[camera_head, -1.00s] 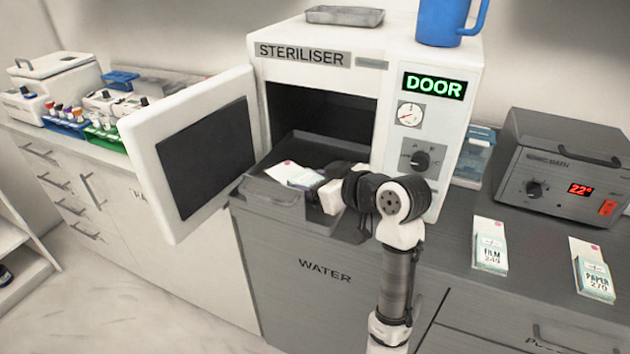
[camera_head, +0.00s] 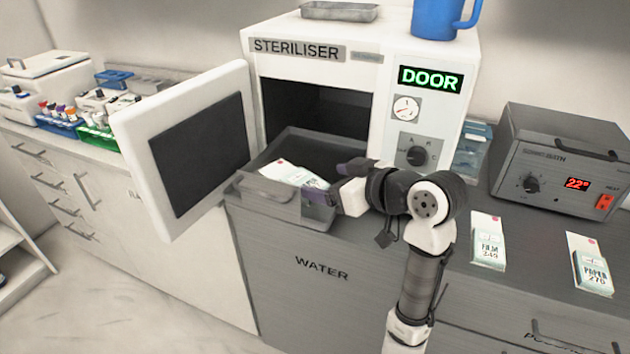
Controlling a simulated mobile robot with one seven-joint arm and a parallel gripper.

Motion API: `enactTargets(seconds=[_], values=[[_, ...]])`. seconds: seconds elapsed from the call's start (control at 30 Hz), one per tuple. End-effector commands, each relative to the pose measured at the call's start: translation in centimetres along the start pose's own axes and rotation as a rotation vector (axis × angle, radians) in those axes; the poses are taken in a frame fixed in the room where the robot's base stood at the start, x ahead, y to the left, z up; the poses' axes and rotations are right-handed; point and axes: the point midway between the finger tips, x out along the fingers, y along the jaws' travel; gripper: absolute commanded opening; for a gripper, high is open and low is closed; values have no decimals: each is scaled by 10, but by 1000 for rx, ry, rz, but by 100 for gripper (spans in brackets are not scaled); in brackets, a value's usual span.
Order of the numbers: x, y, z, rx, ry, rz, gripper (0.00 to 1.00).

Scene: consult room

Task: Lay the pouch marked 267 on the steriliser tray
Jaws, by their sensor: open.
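A white pouch (camera_head: 293,174) with a pink spot and a teal edge lies on the dark steriliser tray (camera_head: 268,208), which is pulled out through the open front of the steriliser (camera_head: 310,58). Its number cannot be read from here. My gripper (camera_head: 338,183) is open at the right side of the tray, just right of the pouch and apart from most of it. The dark fingers overlap the tray's right edge in the picture, and whether one touches the pouch cannot be told.
The steriliser door (camera_head: 187,145) stands open at the left. Pouches marked FILM 249 (camera_head: 488,240) and PAPER 270 (camera_head: 589,264) lie on the counter at the right, before a grey sonic bath (camera_head: 560,165). A blue jug (camera_head: 438,18) stands on the steriliser.

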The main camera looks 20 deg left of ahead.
Motion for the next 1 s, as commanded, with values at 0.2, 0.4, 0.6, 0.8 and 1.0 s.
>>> enactTargets(seconds=[0.2,0.4,0.6,0.8,1.0], values=[[-42,1,0,-2,2,3,79],[-60,0,0,0,0,1,79],[-62,0,0,0,-1,-1,79],[-62,0,0,0,0,-1,79],[-62,0,0,0,0,-1,79]])
